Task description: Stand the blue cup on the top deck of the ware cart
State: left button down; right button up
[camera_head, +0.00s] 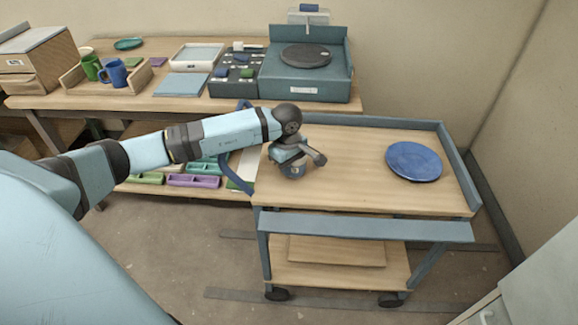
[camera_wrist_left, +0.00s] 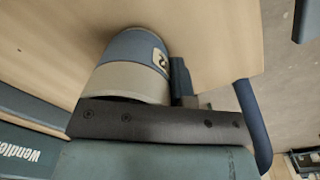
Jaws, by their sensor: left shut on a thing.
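The blue cup (camera_head: 293,170), with a pale grey band and a small number label, is at the left part of the ware cart's wooden top deck (camera_head: 345,185). My left gripper (camera_head: 303,158) is shut on it and partly covers it from above. In the left wrist view the cup (camera_wrist_left: 132,62) shows beside the dark finger, with the wooden deck behind it. I cannot tell whether its base touches the deck. My right gripper is not in view.
A blue plate (camera_head: 413,161) lies on the deck's right part; the deck between is clear. A raised blue-grey rim (camera_head: 455,165) runs along its back and right. Behind, a workbench (camera_head: 150,101) holds a blue mug (camera_head: 115,73), a green mug (camera_head: 91,67) and a wheel (camera_head: 306,57).

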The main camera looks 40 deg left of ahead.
pick_arm(q)
jog(key=shift+f, duration=0.15)
jog(key=c, duration=1.1)
grip_release()
jog(key=shift+c, duration=0.2)
